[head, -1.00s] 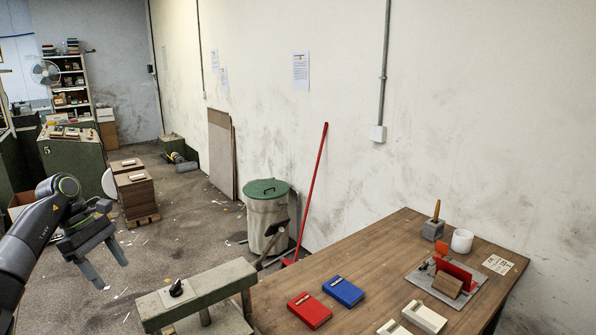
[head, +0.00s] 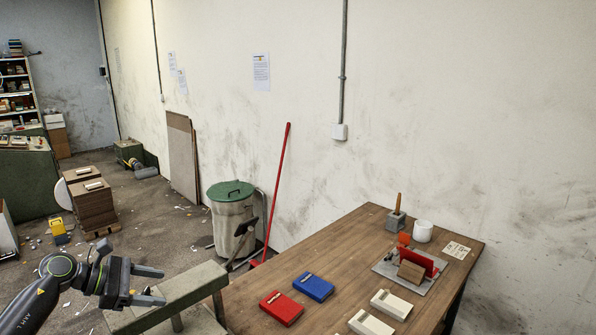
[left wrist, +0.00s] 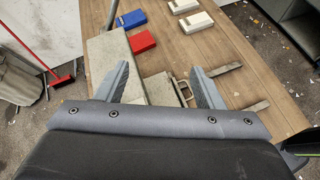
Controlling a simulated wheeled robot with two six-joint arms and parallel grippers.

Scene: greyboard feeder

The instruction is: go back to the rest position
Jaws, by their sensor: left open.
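My left gripper (head: 150,285) is in the lower left of the head view, its two fingers apart and nothing between them. It is in front of the grey bench-like feeder stand (head: 190,285) at the table's left end. In the left wrist view its fingers (left wrist: 160,88) are spread above the grey stand (left wrist: 115,60). My right gripper is not in view.
A wooden table (head: 330,275) holds a red box (head: 281,308), a blue box (head: 313,287), white boxes (head: 391,304), a grey plate with a red upright part (head: 422,262) and a white cup (head: 423,231). A green-lidded bin (head: 232,215) and red-handled broom (head: 277,190) stand behind.

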